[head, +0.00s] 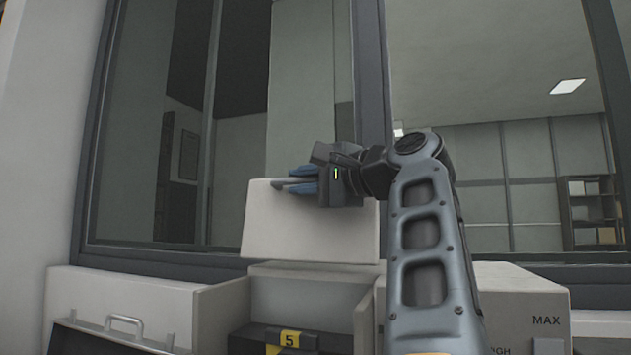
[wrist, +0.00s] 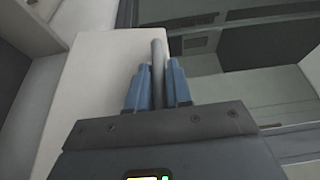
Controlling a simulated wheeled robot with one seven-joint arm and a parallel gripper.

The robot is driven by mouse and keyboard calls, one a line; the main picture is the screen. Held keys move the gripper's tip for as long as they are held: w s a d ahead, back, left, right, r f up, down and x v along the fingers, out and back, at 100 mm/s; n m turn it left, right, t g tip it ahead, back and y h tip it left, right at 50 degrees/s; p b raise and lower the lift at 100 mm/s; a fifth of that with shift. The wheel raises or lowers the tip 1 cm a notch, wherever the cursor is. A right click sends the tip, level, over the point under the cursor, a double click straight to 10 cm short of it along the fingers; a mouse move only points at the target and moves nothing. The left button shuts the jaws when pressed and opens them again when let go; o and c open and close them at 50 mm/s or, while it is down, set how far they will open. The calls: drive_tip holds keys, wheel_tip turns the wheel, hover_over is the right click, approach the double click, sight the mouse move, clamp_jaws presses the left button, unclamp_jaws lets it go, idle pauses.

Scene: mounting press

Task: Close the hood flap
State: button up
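The hood flap (head: 305,230) is a cream panel standing raised above the open top of a cream housing, in front of the window. It also shows in the wrist view as a pale slab (wrist: 95,75). A grey rounded bar (wrist: 158,62) lies along the flap near its upper edge. My gripper (head: 296,180) is at the flap's top edge, and its blue fingers lie on both sides of the bar. In the wrist view the fingers (wrist: 158,88) appear closed on the bar, with hardly any gap. The flap's far side is hidden.
Below the flap is an open cream housing (head: 233,302) with a dark part marked 5 (head: 289,338). A dark case with a handle (head: 125,322) is at lower left. A cream unit marked MAX (head: 530,300) is at right, partly behind my arm. The window frame (head: 371,70) stands close behind.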

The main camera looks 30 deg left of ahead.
drive_tip(key=shift+f, duration=0.1)
clamp_jaws()
drive_tip(key=s+d+f+n+g+y+b, duration=0.2)
drive_tip(key=s+f+n+b, duration=0.8)
drive_tip(key=b, duration=0.5)
drive_tip(key=shift+d+f+y, duration=0.15)
drive_tip(key=shift+d+y, duration=0.15)
drive_tip(key=shift+y, duration=0.4)
drive_tip(key=shift+s, duration=0.1)
drive_tip(key=shift+o, duration=2.1)
unclamp_jaws()
